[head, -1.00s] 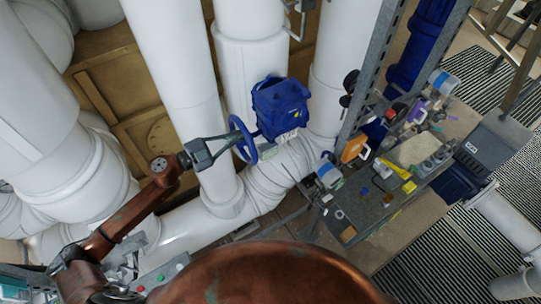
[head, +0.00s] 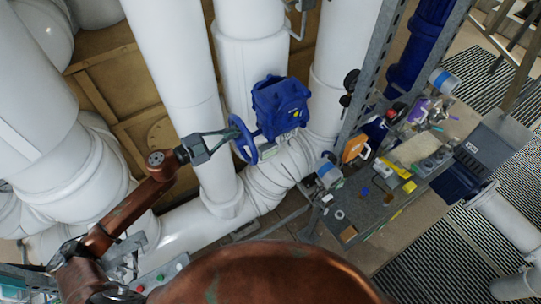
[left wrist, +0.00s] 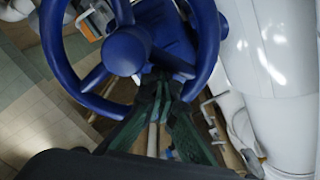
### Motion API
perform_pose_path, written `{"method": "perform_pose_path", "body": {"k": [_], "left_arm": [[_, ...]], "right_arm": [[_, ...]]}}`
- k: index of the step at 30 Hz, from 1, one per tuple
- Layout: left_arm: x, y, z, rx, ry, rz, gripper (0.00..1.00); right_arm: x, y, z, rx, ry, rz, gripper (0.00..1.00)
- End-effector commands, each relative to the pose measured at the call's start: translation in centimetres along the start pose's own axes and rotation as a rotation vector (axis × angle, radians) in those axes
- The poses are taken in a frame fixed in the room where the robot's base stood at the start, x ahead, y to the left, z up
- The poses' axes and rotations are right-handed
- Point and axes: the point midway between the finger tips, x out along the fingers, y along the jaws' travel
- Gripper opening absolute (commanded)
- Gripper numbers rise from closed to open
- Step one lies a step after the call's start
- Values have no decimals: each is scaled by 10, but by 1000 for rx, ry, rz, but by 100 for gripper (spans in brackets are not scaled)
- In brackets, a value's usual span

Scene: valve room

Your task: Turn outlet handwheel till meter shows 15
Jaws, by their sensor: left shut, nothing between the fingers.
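The blue handwheel (head: 243,143) stands on the side of a blue valve housing (head: 281,106) in the head view. Its rim, hub and spokes fill the top of the left wrist view (left wrist: 125,50). A small pale plate (head: 284,138) sits low on the housing; I cannot read a number on it. My left gripper (head: 233,132) comes in from the left at the wheel's near rim. In the left wrist view its dark green fingers (left wrist: 163,88) are shut and empty, overlapping the lower rim; I cannot tell whether they touch it. My right gripper is not in view.
Large white pipes stand around the valve. A grey upright post (head: 357,98) rises right of it. A cluttered workbench (head: 354,214) with an orange item (head: 354,148) stands to the right. Metal grating (head: 430,255) covers the floor beyond.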

Motion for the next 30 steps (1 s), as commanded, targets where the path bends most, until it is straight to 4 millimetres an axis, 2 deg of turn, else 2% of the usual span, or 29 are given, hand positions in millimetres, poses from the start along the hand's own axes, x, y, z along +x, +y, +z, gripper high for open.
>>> {"method": "perform_pose_path", "body": {"k": [4,14,19,25,30], "left_arm": [[0,-6,13,2,-6,-4,0],[-1,-7,15,1,-7,-4,0],[-1,-6,26,-1,-7,-4,0],[-1,-7,20,-1,-7,-3,0],[0,-3,8,-1,-4,-1,0]], "right_arm": [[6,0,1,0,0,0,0],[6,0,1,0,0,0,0],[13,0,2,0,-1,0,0],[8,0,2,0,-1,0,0],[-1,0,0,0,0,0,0]]}}
